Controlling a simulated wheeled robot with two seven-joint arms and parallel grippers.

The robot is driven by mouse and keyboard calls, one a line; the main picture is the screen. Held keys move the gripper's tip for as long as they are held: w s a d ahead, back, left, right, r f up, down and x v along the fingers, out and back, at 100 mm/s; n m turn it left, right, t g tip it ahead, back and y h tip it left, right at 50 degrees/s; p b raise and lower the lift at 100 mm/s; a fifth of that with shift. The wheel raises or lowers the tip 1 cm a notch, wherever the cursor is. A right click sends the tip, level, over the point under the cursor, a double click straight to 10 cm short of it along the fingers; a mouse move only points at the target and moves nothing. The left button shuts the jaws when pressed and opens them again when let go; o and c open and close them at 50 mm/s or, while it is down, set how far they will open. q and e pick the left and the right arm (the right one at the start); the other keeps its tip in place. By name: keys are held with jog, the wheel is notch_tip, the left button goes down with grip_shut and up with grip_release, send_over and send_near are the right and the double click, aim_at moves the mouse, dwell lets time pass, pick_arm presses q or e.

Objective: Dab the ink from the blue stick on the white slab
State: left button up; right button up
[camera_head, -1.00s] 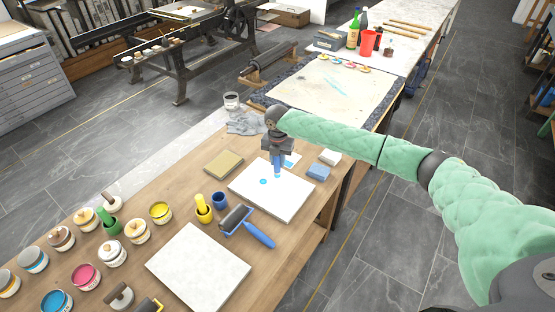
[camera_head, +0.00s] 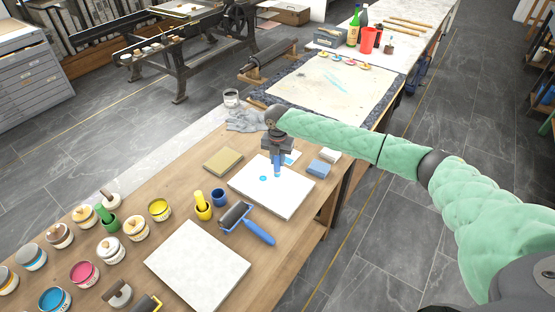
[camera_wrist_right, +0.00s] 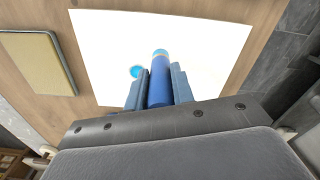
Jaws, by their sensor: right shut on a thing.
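My right gripper (camera_head: 277,157) is shut on the blue stick (camera_head: 277,171), which points down over the far white slab (camera_head: 285,203). In the right wrist view the stick (camera_wrist_right: 160,88) stands between the two fingers, with a lighter blue tip over the slab (camera_wrist_right: 205,30). I cannot tell whether the tip touches the slab. A round blue ink spot (camera_head: 263,178) lies on the slab just left of the stick; it also shows in the right wrist view (camera_wrist_right: 137,71). My left gripper is not in view.
A blue-handled roller (camera_head: 246,224) and a second white slab (camera_head: 198,265) lie nearer. A tan block (camera_head: 223,162) and a blue block (camera_head: 319,168) flank the far slab. Several ink tins fill the left.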

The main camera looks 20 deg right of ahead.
jog(key=shift+f, duration=0.3)
dwell(0.5)
jog(key=shift+f, duration=0.15)
dwell(0.5)
jog(key=shift+f, duration=0.1)
dwell(1.2)
jog(key=shift+r+p, duration=2.7)
jog(key=shift+r, duration=0.85)
